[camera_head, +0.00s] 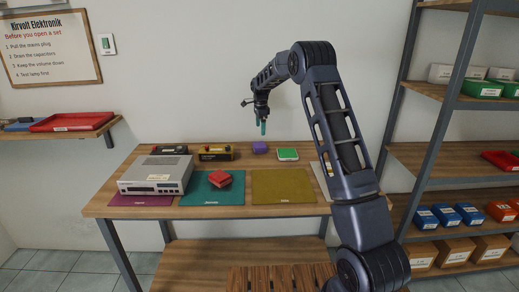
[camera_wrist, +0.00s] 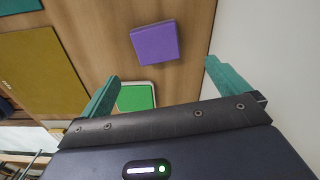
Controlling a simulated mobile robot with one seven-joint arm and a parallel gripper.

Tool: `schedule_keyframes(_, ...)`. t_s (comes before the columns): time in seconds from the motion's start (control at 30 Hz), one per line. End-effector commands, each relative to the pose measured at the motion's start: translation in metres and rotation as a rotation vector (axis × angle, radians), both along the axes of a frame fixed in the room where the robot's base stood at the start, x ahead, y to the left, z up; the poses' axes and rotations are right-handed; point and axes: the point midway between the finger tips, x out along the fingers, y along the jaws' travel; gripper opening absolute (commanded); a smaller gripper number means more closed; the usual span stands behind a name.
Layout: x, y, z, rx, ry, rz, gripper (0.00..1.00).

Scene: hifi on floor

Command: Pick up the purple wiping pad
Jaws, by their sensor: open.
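The purple wiping pad (camera_head: 260,147) lies at the back of the wooden workbench, close to the wall. In the wrist view the purple pad (camera_wrist: 155,43) is a small block on the wood, ahead of my fingers and between their lines. My gripper (camera_head: 262,129) hangs in the air above the back of the bench. In the wrist view my gripper (camera_wrist: 163,80) is open, with its two teal fingers wide apart and nothing between them. The pad is fully visible there and apart from the fingers.
A green pad in a white tray (camera_head: 288,154) lies right of the purple pad. Left are a yellow-black device (camera_head: 216,153), a grey hifi unit (camera_head: 156,175) and a red block (camera_head: 221,180) on a teal mat (camera_head: 194,196). A bare yellow mat (camera_head: 283,190) lies in front. The wall is close behind.

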Motion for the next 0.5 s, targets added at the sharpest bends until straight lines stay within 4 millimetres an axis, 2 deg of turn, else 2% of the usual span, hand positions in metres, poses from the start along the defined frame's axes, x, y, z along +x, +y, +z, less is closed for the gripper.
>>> schedule_keyframes(0.17, 0.0, 0.0, -0.015, 0.0, 0.001, -0.002, 1.0)
schedule_keyframes(0.4, 0.0, 0.0, -0.048, 0.0, 0.002, -0.002, 1.0)
schedule_keyframes(0.5, -0.001, 0.0, -0.055, 0.0, 0.001, -0.001, 1.0)
